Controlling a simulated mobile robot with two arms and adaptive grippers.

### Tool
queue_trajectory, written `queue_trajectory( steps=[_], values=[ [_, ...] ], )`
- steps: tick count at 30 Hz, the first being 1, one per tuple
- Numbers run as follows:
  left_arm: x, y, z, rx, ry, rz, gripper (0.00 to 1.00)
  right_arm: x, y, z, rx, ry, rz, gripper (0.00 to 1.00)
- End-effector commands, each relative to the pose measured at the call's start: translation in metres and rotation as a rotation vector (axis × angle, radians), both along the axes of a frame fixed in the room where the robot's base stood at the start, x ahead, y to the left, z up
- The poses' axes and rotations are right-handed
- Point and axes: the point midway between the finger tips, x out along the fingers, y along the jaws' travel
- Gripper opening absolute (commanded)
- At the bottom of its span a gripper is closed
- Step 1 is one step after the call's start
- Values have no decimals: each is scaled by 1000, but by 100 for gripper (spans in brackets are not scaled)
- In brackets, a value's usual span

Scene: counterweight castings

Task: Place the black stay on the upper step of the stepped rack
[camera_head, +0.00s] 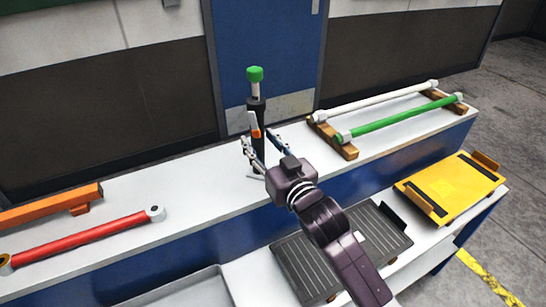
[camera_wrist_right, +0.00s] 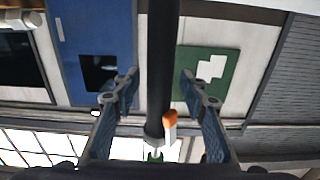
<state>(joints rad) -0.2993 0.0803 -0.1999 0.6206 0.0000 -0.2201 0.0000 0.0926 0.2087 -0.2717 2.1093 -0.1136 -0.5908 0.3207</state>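The black stay (camera_head: 258,155) is upright above the white ledge, with a green cap on its thin upper rod and an orange part on its side. My right gripper (camera_head: 263,140) is open, with one finger on each side of the stay. In the right wrist view the stay (camera_wrist_right: 161,60) runs between the spread fingers (camera_wrist_right: 161,84), with a gap on both sides. Two notched wooden supports (camera_head: 346,150), which look like the stepped rack, carry a white rod (camera_head: 385,100) behind and a green rod (camera_head: 400,119) in front. My left gripper is not in view.
A red rod (camera_head: 85,240) and an orange bar (camera_head: 50,207) lie at the left of the ledge (camera_head: 195,190). Lower in front are a dark ribbed tray (camera_head: 305,270), a grey tray (camera_head: 180,290) and a yellow plate (camera_head: 448,188). A blue door (camera_head: 265,45) stands behind.

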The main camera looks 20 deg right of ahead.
Motion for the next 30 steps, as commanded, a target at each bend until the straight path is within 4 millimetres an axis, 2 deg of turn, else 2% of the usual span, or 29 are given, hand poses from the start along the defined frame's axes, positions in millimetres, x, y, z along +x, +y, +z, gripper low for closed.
queue_trajectory(
  steps=[9, 15, 21, 30],
  values=[
    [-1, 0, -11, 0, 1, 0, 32, -66, -13, -3, -1, 2, 0, 40],
    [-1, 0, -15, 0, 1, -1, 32, -93, -18, -1, -1, 2, 0, 40],
    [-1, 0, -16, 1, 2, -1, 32, -102, -20, 0, -1, 0, 0, 40],
    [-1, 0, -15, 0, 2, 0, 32, -102, -20, 1, -1, 0, 0, 40]
  ],
)
